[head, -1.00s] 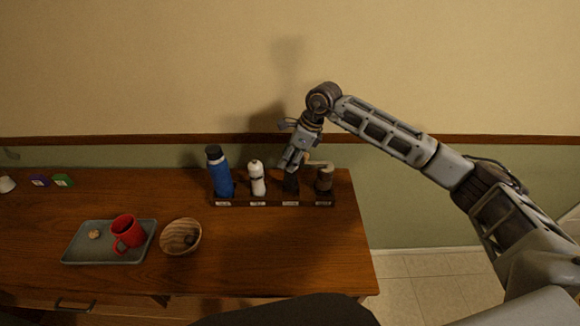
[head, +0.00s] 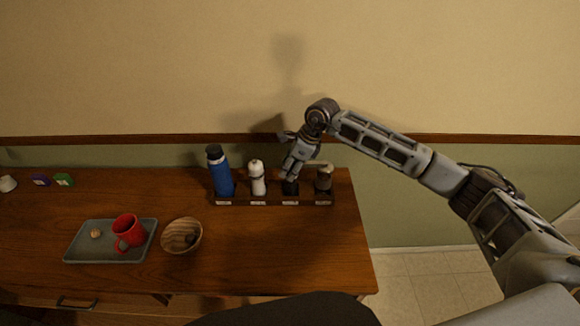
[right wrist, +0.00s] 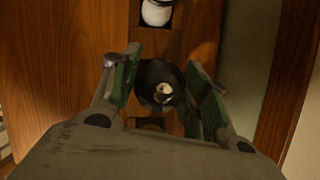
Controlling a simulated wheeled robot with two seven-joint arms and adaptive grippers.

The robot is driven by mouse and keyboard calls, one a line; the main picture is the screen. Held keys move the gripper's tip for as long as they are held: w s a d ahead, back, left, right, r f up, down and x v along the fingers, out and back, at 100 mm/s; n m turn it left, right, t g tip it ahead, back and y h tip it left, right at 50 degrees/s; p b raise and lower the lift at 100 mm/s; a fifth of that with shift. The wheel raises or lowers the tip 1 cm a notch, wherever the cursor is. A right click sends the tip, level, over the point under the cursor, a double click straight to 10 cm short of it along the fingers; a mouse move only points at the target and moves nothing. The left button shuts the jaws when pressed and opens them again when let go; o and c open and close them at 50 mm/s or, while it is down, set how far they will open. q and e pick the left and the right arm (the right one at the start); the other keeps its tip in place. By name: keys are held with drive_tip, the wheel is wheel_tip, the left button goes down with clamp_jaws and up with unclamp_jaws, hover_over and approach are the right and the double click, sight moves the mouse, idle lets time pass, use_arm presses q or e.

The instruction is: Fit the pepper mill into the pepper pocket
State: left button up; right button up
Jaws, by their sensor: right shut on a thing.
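The dark pepper mill (head: 290,188) is upright at the third pocket from the left of the brown rack (head: 243,203). Its round black top with a shiny knob (right wrist: 162,92) shows in the right wrist view. My right gripper (head: 289,176) comes from above and is shut on the mill, with green finger pads on either side of it. The mill's base is hidden by the rack front, so how deep it sits is unclear. The pocket labels are too small to read. My left gripper is not in view.
In the rack stand a blue bottle (head: 221,174), a white shaker (head: 257,178) and a brown container (head: 323,178), close beside the mill. A grey tray (head: 82,252) with a red mug (head: 128,232) and a wooden bowl (head: 170,236) are at left. The front right of the counter is clear.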

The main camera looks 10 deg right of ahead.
drive_tip(key=shift+f, duration=0.15)
drive_tip(key=o, duration=1.2)
drive_tip(key=shift+r, duration=0.3)
drive_tip(key=b+v, duration=0.2)
drive_tip(key=v, duration=0.9)
drive_tip(key=shift+d+r, duration=0.15)
drive_tip(key=shift+r, duration=0.25)
